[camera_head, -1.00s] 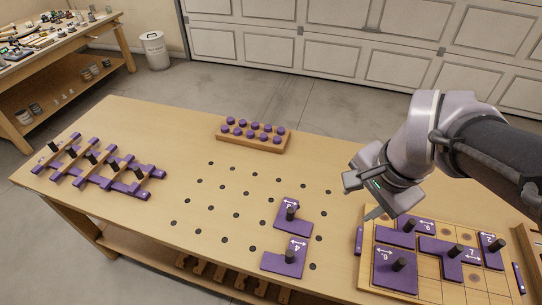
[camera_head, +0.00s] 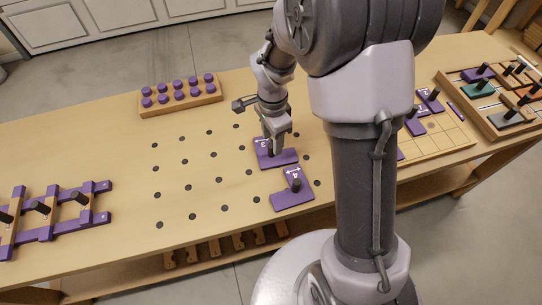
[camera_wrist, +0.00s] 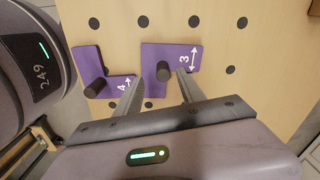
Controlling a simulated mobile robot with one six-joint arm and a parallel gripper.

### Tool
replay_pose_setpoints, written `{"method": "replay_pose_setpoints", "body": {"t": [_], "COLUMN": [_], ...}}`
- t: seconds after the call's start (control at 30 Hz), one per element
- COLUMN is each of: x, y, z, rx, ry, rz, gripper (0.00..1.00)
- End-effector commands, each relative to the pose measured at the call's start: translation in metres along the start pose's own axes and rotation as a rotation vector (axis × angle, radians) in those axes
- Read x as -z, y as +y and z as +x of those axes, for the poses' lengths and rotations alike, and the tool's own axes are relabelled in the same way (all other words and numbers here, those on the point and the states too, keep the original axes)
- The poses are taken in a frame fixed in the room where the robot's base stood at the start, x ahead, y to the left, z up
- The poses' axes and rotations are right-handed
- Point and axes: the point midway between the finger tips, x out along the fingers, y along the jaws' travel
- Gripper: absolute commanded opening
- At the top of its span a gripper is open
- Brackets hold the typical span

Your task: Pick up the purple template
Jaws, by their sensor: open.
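A purple template marked 3 (camera_head: 285,158) lies on the pegboard bench, with a dark upright knob (camera_wrist: 163,71) on it. A second purple template marked 4 (camera_head: 291,199), also with a dark knob, lies nearer the bench's front edge. In the wrist view, template 3 (camera_wrist: 152,53) is beyond my fingertips and template 4 (camera_wrist: 86,60) is left of it. My gripper (camera_head: 272,143) points down over template 3. It is open in the wrist view (camera_wrist: 159,79), its fingers on either side of the knob's line. I cannot tell whether they touch the knob.
A wooden block with purple pegs (camera_head: 181,97) stands at the back. A purple lattice with black knobs (camera_head: 50,226) lies at left. A gridded board with purple templates (camera_head: 452,136) and a tray with coloured pieces (camera_head: 481,89) are at right. My arm hides part of the bench.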

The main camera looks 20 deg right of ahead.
Motion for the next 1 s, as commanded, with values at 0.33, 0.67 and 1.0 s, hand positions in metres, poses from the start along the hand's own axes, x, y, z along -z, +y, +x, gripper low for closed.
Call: {"method": "replay_pose_setpoints", "body": {"t": [0.33, 0.67, 1.0], "x": [-0.001, -0.001, -0.001], "y": [-0.005, -0.005, -0.005], "z": [0.054, 0.051, 0.05], "rx": [-0.002, 0.0, 0.0], "ry": [-0.001, 0.0, 0.0], "rz": [0.0, 0.0, 0.0], "gripper": [0.47, 0.13, 0.0]}}
